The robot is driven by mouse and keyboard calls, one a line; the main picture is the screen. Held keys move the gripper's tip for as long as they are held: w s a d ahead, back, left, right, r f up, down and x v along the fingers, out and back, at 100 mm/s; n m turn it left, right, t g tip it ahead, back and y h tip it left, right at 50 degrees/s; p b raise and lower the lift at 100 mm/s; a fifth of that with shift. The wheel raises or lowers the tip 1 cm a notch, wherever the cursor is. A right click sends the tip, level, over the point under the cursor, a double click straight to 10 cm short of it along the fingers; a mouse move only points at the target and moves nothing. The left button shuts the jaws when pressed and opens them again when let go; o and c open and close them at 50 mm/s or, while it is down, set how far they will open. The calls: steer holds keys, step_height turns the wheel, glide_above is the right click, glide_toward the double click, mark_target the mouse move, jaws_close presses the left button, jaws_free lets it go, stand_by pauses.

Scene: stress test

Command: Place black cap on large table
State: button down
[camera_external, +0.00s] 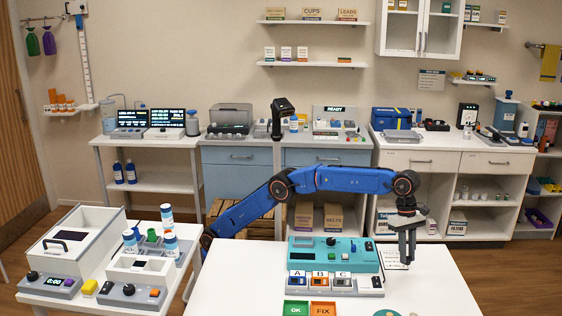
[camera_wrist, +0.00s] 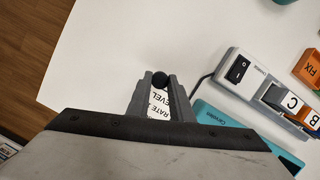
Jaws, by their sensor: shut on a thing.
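The black cap (camera_wrist: 160,79) shows in the wrist view as a small round dark thing between my fingertips. My gripper (camera_wrist: 154,82) is shut on it. In the external view my gripper (camera_external: 408,262) points down over the right part of the large white table (camera_external: 446,290), beside the teal device; the cap cannot be made out there. The bare tabletop (camera_wrist: 130,40) fills much of the wrist view. I cannot tell whether the cap touches the table or hangs above it.
A printed card (camera_wrist: 158,103) lies below my gripper. The teal device (camera_external: 335,252) and the A, B and C blocks (camera_external: 320,281) stand left of it. Green OK (camera_external: 296,309) and orange FIX (camera_external: 323,309) tiles lie in front. The table's right side is mostly clear.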

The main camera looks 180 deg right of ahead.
steer(key=shift+f, duration=2.25)
steer(key=c, duration=1.6)
jaws_free()
steer(key=shift+f, duration=0.1)
steer(key=v, duration=1.2)
steer(key=shift+w, duration=0.1)
